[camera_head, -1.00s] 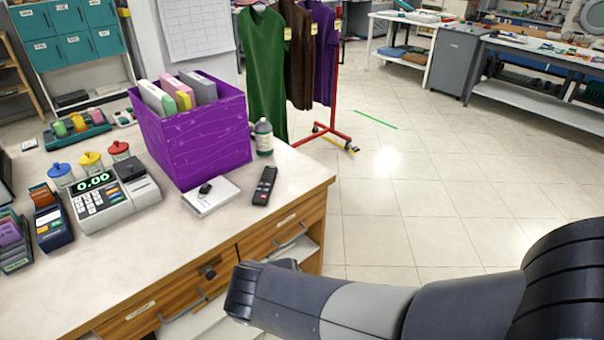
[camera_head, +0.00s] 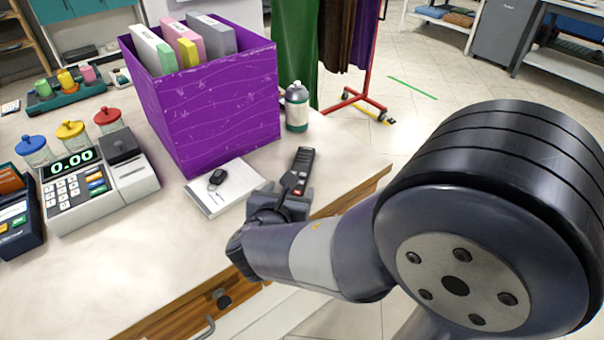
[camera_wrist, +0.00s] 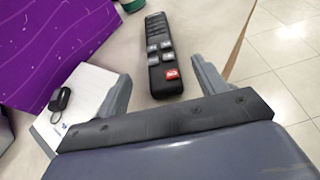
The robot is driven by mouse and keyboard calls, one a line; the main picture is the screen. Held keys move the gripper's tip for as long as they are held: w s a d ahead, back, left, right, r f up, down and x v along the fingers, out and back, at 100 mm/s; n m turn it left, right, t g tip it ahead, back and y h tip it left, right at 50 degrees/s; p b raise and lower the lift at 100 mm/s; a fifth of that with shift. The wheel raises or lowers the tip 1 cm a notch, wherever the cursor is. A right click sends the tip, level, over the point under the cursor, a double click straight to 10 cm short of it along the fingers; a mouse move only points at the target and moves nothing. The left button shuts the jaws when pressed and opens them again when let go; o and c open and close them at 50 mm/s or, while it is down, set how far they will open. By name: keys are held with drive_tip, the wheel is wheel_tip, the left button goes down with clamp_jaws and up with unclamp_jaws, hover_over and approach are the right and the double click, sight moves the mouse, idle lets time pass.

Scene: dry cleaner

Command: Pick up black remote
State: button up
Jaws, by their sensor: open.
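The black remote (camera_head: 302,168) lies on the counter to the right of a white notepad, near the counter's right end. In the wrist view the remote (camera_wrist: 160,60) has grey buttons and one red button at its near end. My gripper (camera_head: 291,190) is at the remote's near end in the head view and hides part of it. In the wrist view my gripper (camera_wrist: 162,88) is open, one finger on each side of the remote's near end, with a gap on both sides. Nothing is between the fingers except the remote's red-button end, seen just ahead of them.
The white notepad (camera_head: 208,203) with a black key fob (camera_head: 217,177) lies left of my gripper. A purple bin (camera_head: 220,110) with folders and a bottle (camera_head: 297,107) stand behind. A cash register (camera_head: 100,190) is at left. The counter edge is close on the right.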

sight(300, 173)
drive_tip(key=x, duration=0.2)
drive_tip(key=b+x, duration=0.1)
drive_tip(key=x, duration=0.2)
drive_tip(key=shift+f, duration=0.4)
drive_tip(key=shift+w+d+f, duration=0.1)
drive_tip(key=shift+w+d, duration=0.05)
drive_tip(key=shift+w, duration=0.45)
drive_tip(key=shift+c, duration=0.2)
drive_tip(key=c, duration=1.1)
